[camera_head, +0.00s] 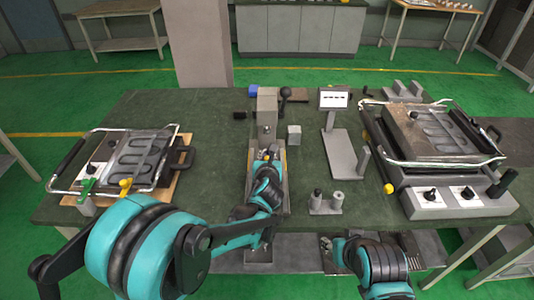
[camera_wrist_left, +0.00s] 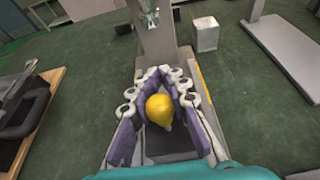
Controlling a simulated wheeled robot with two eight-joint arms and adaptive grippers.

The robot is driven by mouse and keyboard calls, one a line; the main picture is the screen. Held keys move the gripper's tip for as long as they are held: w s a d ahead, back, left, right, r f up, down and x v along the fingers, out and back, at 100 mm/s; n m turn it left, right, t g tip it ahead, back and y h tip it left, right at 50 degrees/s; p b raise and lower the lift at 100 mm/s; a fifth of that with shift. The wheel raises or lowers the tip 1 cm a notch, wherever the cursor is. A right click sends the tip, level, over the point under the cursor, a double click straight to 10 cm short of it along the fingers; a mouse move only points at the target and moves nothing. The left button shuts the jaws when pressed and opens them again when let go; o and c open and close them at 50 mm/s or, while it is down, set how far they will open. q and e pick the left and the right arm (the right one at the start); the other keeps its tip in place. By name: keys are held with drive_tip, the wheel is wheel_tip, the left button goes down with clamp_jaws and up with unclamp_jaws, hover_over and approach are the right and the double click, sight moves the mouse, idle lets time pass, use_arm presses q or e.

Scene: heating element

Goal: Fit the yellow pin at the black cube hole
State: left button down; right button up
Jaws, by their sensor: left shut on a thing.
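A yellow pin (camera_wrist_left: 160,108) with a rounded end sits between the purple-padded fingers of my left gripper (camera_wrist_left: 158,100), which is shut on it. In the head view my left gripper (camera_head: 268,156) is over the grey press fixture (camera_head: 267,112) in the middle of the bench, and the arm hides much of the fixture's base. A dark rectangular patch (camera_wrist_left: 166,143) shows below the pin; I cannot tell whether it is the black cube or its hole. A small black block (camera_head: 240,115) sticks out left of the fixture. My right arm is at the bottom right, its fingers unclear.
A heating-element device (camera_head: 135,157) stands at the left and a larger one (camera_head: 435,135) at the right. A small grey cube (camera_head: 294,134), a grey stand with a display (camera_head: 335,98) and small cylinders (camera_head: 337,199) lie right of the fixture. Green bench top is clear between fixture and left device.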

use_arm(q)
drive_tip(key=shift+f, duration=0.5)
drive_tip(key=c, duration=1.4)
unclamp_jaws()
drive_tip(key=shift+o, duration=0.2)
drive_tip(key=shift+s, duration=0.1)
drive_tip(key=v, duration=1.1)
drive_tip(key=shift+s+r, duration=0.15)
drive_tip(key=shift+s, duration=0.25)
